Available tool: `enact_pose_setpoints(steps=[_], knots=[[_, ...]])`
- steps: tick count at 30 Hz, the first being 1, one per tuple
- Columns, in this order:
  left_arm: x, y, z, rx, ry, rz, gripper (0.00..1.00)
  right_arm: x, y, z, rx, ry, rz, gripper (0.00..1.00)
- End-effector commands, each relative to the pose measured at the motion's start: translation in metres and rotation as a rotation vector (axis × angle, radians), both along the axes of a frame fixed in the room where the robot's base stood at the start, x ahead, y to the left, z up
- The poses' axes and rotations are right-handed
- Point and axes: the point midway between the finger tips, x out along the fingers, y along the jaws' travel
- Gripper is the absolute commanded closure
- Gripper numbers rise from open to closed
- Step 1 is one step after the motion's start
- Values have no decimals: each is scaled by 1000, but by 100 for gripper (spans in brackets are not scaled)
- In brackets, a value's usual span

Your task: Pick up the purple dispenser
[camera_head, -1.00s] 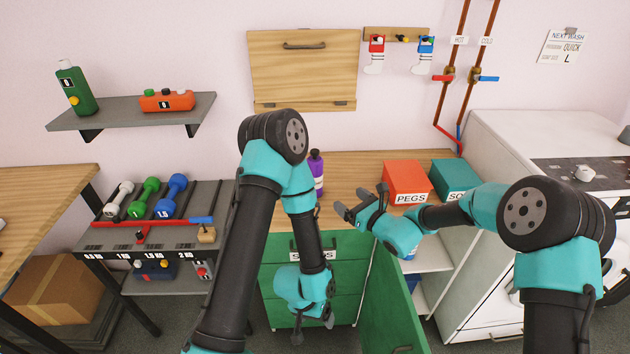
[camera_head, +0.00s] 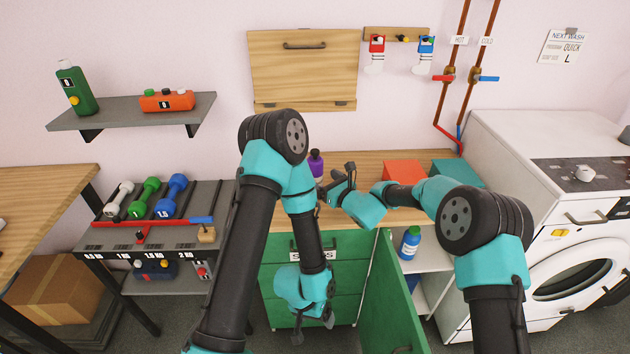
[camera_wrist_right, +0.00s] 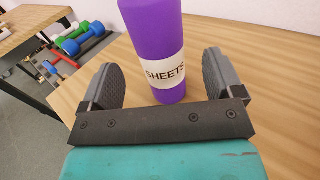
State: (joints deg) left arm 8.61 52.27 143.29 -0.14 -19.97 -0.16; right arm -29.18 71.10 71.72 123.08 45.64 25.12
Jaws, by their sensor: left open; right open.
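The purple dispenser (camera_head: 316,166) stands upright on the wooden worktop, partly hidden by my arms in the head view. In the right wrist view the dispenser (camera_wrist_right: 155,45) carries a white label reading "SHEETS"; its top is out of frame. My right gripper (camera_head: 335,182) is open beside it, and in the right wrist view its fingers (camera_wrist_right: 165,84) stand to either side of the dispenser's lower part, with gaps showing. My left gripper (camera_head: 312,330) hangs low in front of the green drawers, open and empty, away from the dispenser.
A red box (camera_head: 404,171) and a teal box (camera_head: 457,172) stand on the worktop to the right. A green cabinet door (camera_head: 392,295) stands open, showing a blue bottle (camera_head: 410,243) on a shelf. Dumbbells (camera_head: 146,197) sit on a rack at left.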

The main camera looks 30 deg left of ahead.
Motion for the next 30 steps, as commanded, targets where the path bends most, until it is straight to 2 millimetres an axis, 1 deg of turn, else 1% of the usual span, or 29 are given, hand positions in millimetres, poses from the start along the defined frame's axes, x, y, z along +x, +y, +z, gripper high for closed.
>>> enact_pose_setpoints(steps=[5, 8, 11, 18, 21, 30], knots=[[0, 0, 0, 0, 0, 0, 14, 0, 0, 0, 0, 0, 0, 13], [0, 0, 0, 0, 0, 0, 14, 1, 4, 0, 0, -1, 1, 13], [0, 0, 0, 0, 0, 0, 14, 4, 12, 0, -2, -2, 1, 13], [0, 0, 0, 0, 0, 0, 14, 14, 39, 2, 0, -3, 1, 13], [0, 0, 0, 0, 0, 0, 14, 17, 46, 2, 0, -1, 0, 13], [0, 0, 0, 0, 0, 0, 14, 18, 48, 2, 0, -1, -1, 13]])
